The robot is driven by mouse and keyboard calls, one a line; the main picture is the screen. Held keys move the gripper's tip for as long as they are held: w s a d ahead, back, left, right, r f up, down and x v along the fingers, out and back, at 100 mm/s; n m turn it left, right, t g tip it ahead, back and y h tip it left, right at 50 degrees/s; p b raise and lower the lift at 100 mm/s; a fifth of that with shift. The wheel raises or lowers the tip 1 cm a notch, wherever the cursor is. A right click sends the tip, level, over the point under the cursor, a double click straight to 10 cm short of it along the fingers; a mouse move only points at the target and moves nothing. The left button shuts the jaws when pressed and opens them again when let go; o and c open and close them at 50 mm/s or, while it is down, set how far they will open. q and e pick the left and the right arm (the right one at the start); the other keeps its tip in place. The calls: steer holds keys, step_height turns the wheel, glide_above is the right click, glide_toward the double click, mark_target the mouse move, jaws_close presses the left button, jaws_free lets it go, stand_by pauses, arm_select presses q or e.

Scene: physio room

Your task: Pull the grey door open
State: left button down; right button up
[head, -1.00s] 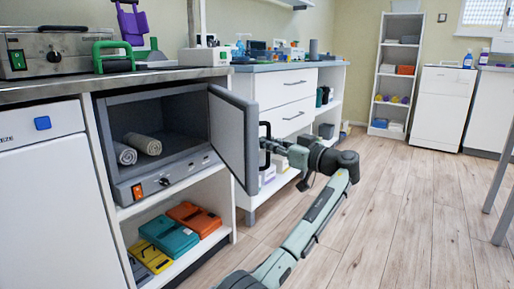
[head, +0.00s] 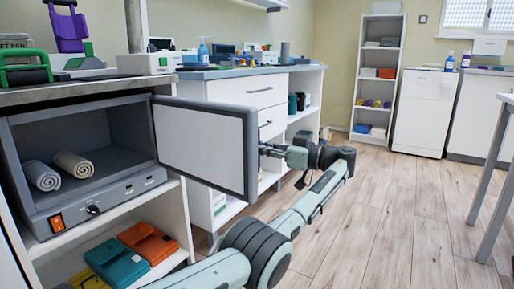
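The grey door (head: 203,146) of the grey cabinet (head: 128,187) stands wide open, hinged on the cabinet's right side. Its pale inner panel faces me. Two rolled towels, one light grey (head: 42,176) and one beige (head: 73,165), lie inside the cabinet. My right gripper is not in view.
Orange (head: 149,243) and teal (head: 117,262) cases lie on the shelf below the cabinet. A white drawer unit (head: 238,93) stands behind the door. The wooden floor (head: 400,220) between is clear.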

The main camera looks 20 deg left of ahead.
arm_select(q)
steer(key=shift+w+d+f, duration=0.15)
steer(key=shift+w+d, duration=0.15)
steer(key=c, duration=1.9)
jaws_free()
steer(key=shift+d, duration=0.1)
steer(key=shift+o, duration=0.2)
